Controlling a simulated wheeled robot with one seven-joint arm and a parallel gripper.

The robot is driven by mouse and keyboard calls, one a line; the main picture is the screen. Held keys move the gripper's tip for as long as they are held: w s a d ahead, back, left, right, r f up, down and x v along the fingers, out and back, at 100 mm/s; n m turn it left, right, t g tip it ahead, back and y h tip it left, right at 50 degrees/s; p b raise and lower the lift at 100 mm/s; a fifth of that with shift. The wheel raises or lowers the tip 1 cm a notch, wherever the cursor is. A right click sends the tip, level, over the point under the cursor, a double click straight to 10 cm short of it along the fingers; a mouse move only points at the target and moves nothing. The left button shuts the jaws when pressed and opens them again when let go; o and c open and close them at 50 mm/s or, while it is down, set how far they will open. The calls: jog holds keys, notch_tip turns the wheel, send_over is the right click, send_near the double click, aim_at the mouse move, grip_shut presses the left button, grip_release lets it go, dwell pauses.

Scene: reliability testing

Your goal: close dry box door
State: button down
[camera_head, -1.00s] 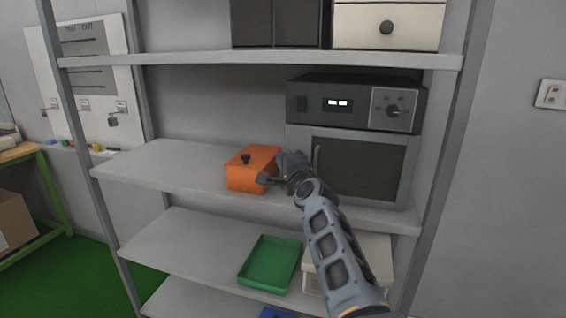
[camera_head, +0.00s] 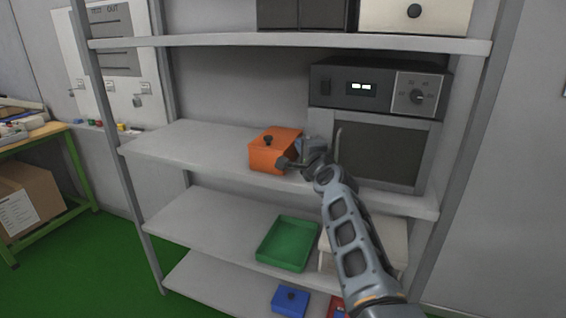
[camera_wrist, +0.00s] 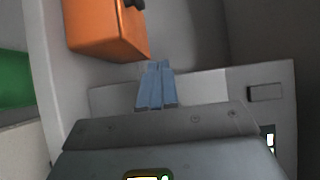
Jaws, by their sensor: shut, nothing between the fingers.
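The dry box (camera_head: 432,150) is a grey cabinet on the middle shelf, with a dark window in its door (camera_head: 375,152) and a handle (camera_head: 338,146) at the door's left edge. The door looks roughly in line with the box front; I cannot tell whether a small gap is left. My gripper (camera_head: 312,144) is just left of the handle, beside the box's left front edge, and partly hidden by my own wrist. In the wrist view its blue fingers (camera_wrist: 157,68) are shut together and hold nothing. I cannot tell whether they touch the box.
An orange box (camera_head: 272,152) with a dark knob stands close left of my gripper, and also shows in the wrist view (camera_wrist: 105,30). A dark unit (camera_head: 335,88) with a display and dial sits on the dry box. A green tray (camera_head: 288,245) lies on the shelf below.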

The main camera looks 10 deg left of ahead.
jog(key=s+a+p, duration=0.3)
jog(key=s, duration=0.7)
jog(key=s+d+f+n+h, duration=0.3)
jog(key=s+d+f, duration=0.7)
jog(key=d+f, duration=0.3)
jog(key=s+d+f+n+h, duration=0.1)
jog(key=s+d+f+n, duration=0.15)
jog(key=s+d, duration=0.45)
jog(key=s+d+f+n, duration=0.25)
jog(key=s+d, duration=0.25)
jog(key=s, duration=0.5)
jog(key=s+d+n+g+h, duration=0.1)
jog(key=s+d+n, duration=0.25)
jog(key=s, duration=1.45)
jog(key=s+r+n, duration=0.1)
jog(key=s+r, duration=0.4)
jog(key=s, duration=0.3)
jog(key=s+a+r+n+g+h, duration=0.1)
jog(key=s+r, duration=0.5)
jog(key=s, duration=0.3)
jog(key=shift+a, duration=0.15)
